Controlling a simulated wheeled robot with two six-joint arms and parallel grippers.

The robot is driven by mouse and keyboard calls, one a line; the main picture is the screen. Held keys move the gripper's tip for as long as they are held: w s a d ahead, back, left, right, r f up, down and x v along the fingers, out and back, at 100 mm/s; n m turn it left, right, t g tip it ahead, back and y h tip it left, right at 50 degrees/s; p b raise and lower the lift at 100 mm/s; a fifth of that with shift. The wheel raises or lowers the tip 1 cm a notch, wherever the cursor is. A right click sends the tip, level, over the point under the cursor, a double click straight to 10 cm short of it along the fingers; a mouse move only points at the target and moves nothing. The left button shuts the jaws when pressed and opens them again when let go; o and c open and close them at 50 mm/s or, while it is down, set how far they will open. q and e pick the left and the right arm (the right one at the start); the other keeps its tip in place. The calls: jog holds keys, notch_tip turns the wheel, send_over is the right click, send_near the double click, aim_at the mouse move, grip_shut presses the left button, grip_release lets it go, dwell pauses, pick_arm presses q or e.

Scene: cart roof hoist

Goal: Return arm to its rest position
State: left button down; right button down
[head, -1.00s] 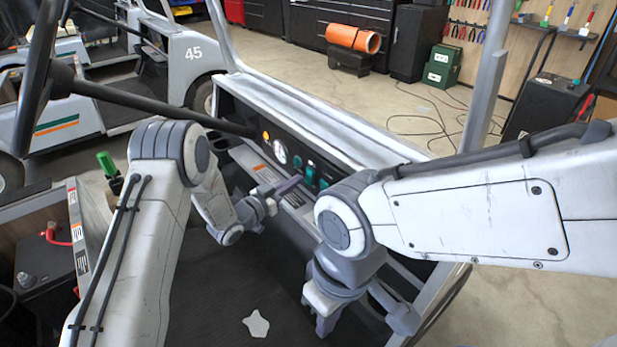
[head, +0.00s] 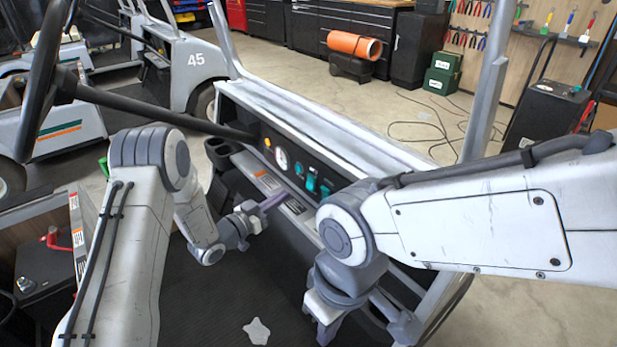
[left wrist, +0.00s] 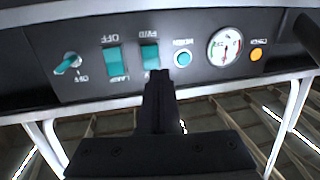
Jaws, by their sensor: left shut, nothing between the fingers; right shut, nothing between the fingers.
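My left gripper (head: 272,204) is shut and empty in the head view, its fingers pointing at the cart's dashboard (head: 300,168). In the left wrist view its closed fingers (left wrist: 159,88) stand in front of the panel, over the lower edge of a teal rocker switch (left wrist: 150,55); I cannot tell whether they touch. The panel appears upside down there, with another teal rocker (left wrist: 113,60), a round teal button (left wrist: 183,58), a gauge (left wrist: 224,47) and an orange lamp (left wrist: 257,55). My right gripper (head: 324,326) is shut and empty, hanging below its wrist at the right of the footwell.
A steering wheel (head: 40,90) and its column cross the upper left. The cart's pale frame posts (head: 484,105) rise at right. The dark floor mat (head: 215,300) bears a pale patch. Cart 45 (head: 190,65), an orange roll (head: 354,45) and cabinets stand behind.

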pick_arm(q)
jog(key=s+d+r+g+y, duration=0.3)
jog(key=s+r+y, duration=0.2)
jog(key=y, duration=0.2)
jog(key=s+a+r+n+g+y, duration=0.1)
jog(key=s+a+g+y, duration=0.15)
jog(key=s, duration=0.85)
jog(key=s+a+r+g+y, duration=0.1)
jog(key=s+r+g, duration=0.15)
jog(key=s, duration=0.85)
jog(key=s+a+r+n+g+y, duration=0.1)
jog(key=s+g, duration=0.3)
jog(key=s, duration=0.7)
notch_tip(320, 180, up, 19)
jog(key=s+p, duration=0.1)
jog(key=p, duration=1.8)
jog(key=shift+s+a, duration=0.15)
jog(key=shift+a, duration=0.2)
jog(key=shift+f, duration=0.1)
